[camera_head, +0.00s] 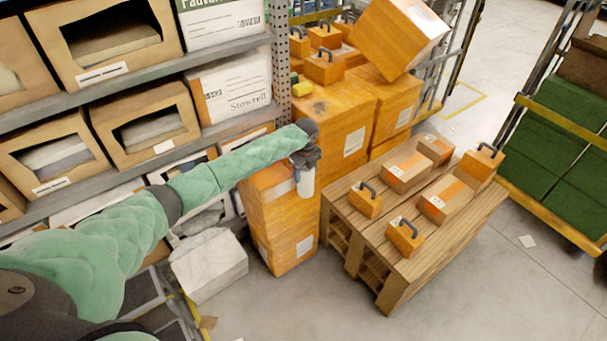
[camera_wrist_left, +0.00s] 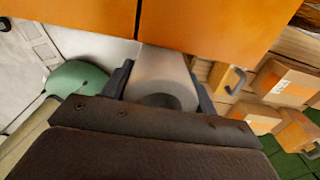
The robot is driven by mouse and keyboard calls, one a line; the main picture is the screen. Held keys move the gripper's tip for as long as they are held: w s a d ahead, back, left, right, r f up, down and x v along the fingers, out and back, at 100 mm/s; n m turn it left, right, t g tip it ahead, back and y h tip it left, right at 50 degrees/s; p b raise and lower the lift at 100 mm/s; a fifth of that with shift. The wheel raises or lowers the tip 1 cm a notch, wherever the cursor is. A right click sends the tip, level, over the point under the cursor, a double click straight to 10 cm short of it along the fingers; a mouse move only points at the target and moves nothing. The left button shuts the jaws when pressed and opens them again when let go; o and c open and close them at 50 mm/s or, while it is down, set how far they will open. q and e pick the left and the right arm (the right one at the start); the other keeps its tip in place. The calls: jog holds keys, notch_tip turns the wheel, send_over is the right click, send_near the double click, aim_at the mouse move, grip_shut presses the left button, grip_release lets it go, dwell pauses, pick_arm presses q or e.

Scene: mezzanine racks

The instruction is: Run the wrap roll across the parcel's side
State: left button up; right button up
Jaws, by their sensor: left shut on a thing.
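My left gripper (camera_head: 304,163) is shut on a white wrap roll (camera_head: 306,183), which hangs roughly upright below it. In the left wrist view the pale roll (camera_wrist_left: 165,72) sits between the two dark fingers, its dark round core end towards me. The roll is right at the side of the tall orange parcel (camera_head: 282,225), near its upper right edge. The parcel's orange face with a dark seam (camera_wrist_left: 205,20) fills the top of the left wrist view. I cannot tell whether roll and parcel touch. No wrap film shows clearly. My right gripper is out of view.
A wooden pallet (camera_head: 385,268) with several orange boxes stands right of the parcel. Large orange boxes (camera_head: 340,115) are stacked behind. Shelving with cartons (camera_head: 145,125) lines the left. A white wrapped bundle (camera_head: 208,264) lies at the parcel's lower left. Open floor lies in front.

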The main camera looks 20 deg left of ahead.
pick_arm(q)
jog(key=shift+w+d+b, duration=0.4)
jog(key=shift+w+d, duration=0.4)
jog(key=shift+w, duration=0.3)
jog(key=shift+d, duration=0.1)
jog(key=shift+w+d+b, duration=0.6)
jog(key=shift+w+d, duration=0.2)
jog(key=shift+w, duration=0.2)
jog(key=shift+w+d+b, duration=0.55)
jog(key=shift+w+d, duration=0.2)
jog(key=shift+w, duration=0.25)
jog(key=shift+s+a+p, duration=0.8)
jog(key=shift+s+p, duration=0.05)
jog(key=shift+p, duration=0.35)
jog(key=shift+a+r, duration=0.1)
